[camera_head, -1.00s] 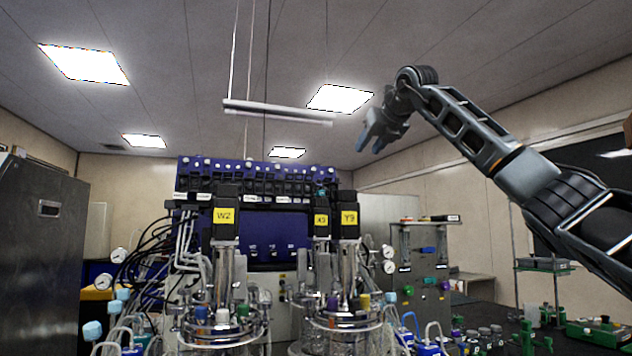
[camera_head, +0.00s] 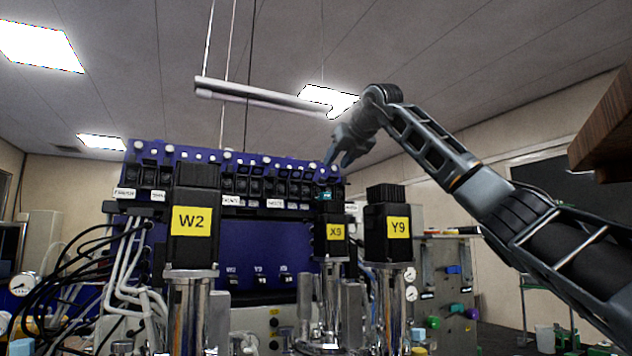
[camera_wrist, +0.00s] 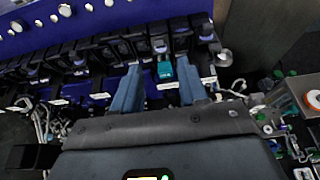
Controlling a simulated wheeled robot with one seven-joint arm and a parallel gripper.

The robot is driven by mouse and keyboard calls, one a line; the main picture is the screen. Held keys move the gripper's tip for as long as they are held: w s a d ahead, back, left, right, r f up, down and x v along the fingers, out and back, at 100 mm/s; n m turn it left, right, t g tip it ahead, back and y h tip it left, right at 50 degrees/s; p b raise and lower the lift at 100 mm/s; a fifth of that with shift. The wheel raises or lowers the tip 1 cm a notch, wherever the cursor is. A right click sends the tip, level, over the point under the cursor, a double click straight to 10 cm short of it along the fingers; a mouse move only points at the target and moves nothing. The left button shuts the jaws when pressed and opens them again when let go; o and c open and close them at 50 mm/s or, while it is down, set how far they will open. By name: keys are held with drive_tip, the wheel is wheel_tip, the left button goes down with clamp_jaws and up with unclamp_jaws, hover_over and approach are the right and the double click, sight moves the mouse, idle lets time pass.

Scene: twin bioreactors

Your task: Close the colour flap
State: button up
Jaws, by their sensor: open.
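The colour flap looks to be the small teal piece (camera_head: 324,194) in the row of black pump heads, towards the right end of the purple unit. It also shows in the wrist view (camera_wrist: 165,71), between my two blue fingers and beyond them; whether it hangs open cannot be made out. The other pump heads in the row look black. My gripper (camera_head: 338,160) is open and empty, above the right end of the row. In the wrist view my gripper (camera_wrist: 158,72) has its fingers spread on both sides of the teal piece, with no contact clearly visible.
Black motors labelled W2 (camera_head: 192,220), X9 (camera_head: 334,232) and Y9 (camera_head: 398,225) stand in front of the purple unit (camera_head: 255,235). A light bar (camera_head: 262,96) hangs above it. Cables and tubes crowd the left side.

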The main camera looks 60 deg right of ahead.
sight(324, 179)
drive_tip(key=p+x, duration=0.3)
drive_tip(key=x, duration=0.4)
drive_tip(key=shift+w+d+r, duration=0.1)
drive_tip(key=shift+w, duration=0.1)
drive_tip(key=shift+w+d+f, duration=0.2)
drive_tip(key=shift+w+f, duration=0.05)
drive_tip(key=shift+w, duration=0.05)
drive_tip(key=c, duration=0.7)
drive_tip(key=shift+f, duration=0.1)
